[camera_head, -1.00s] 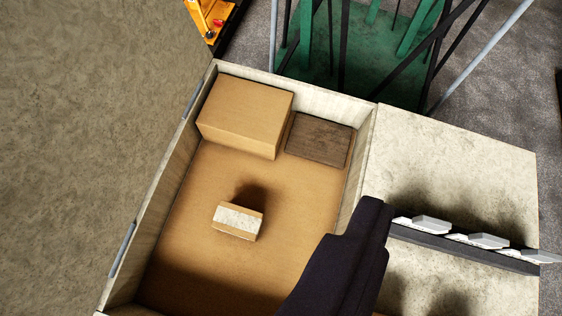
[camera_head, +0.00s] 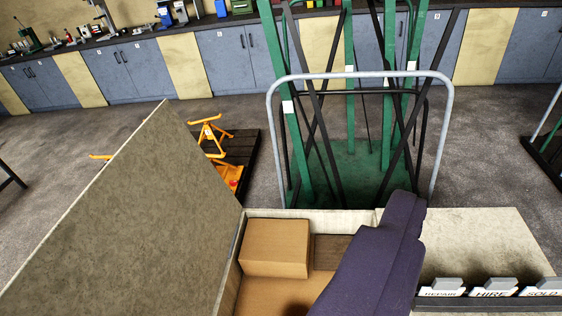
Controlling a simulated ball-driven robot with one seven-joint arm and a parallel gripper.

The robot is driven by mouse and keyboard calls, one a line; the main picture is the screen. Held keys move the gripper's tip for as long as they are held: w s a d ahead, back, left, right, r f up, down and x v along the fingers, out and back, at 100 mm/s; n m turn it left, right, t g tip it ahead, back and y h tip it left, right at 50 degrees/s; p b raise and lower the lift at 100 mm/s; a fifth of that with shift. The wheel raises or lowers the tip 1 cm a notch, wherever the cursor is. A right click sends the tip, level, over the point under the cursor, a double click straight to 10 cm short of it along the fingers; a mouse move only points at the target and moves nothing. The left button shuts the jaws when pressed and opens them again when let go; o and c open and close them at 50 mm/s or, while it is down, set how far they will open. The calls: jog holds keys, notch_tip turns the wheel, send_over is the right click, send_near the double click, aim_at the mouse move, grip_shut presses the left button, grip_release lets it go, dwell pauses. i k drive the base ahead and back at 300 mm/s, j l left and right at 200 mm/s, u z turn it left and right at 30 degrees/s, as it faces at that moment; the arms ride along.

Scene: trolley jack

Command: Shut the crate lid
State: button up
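The crate (camera_head: 300,213) is at the bottom middle, with a pale rim and a tan inside. Its large mottled grey-beige lid (camera_head: 130,225) stands open, raised and leaning out to the left from the crate's left wall. A cardboard box (camera_head: 275,247) and a dark brown flat block (camera_head: 330,250) lie inside at the far wall. My gripper (camera_head: 405,205) shows as a dark purple shape from behind, in front of the crate's right side and apart from the lid. Its fingers cannot be made out. It hides the right part of the crate's inside, and the near part is out of frame.
A pale top (camera_head: 480,240) adjoins the crate on the right, with a row of tabs (camera_head: 493,288) reading REPAIR, HIRE and SOLD. A rack (camera_head: 360,75) of green and black bars stands behind. An orange jack (camera_head: 228,178) stands behind the lid. Blue cabinets (camera_head: 235,60) line the back.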

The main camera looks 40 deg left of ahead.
aim_at(153, 233)
jog(key=k+j, duration=0.25)
jog(key=j, duration=0.2)
jog(key=k+j, duration=0.25)
jog(key=j, duration=0.25)
jog(key=k+j, duration=0.2)
jog(key=j, duration=0.25)
jog(key=k+j+z, duration=0.1)
jog(key=k+j, duration=0.15)
jog(key=j, duration=0.2)
jog(key=k+j, duration=0.25)
jog(key=j, duration=0.2)
jog(key=k+j, duration=0.25)
jog(key=j, duration=0.2)
jog(key=k+j, duration=0.3)
jog(key=j, duration=0.15)
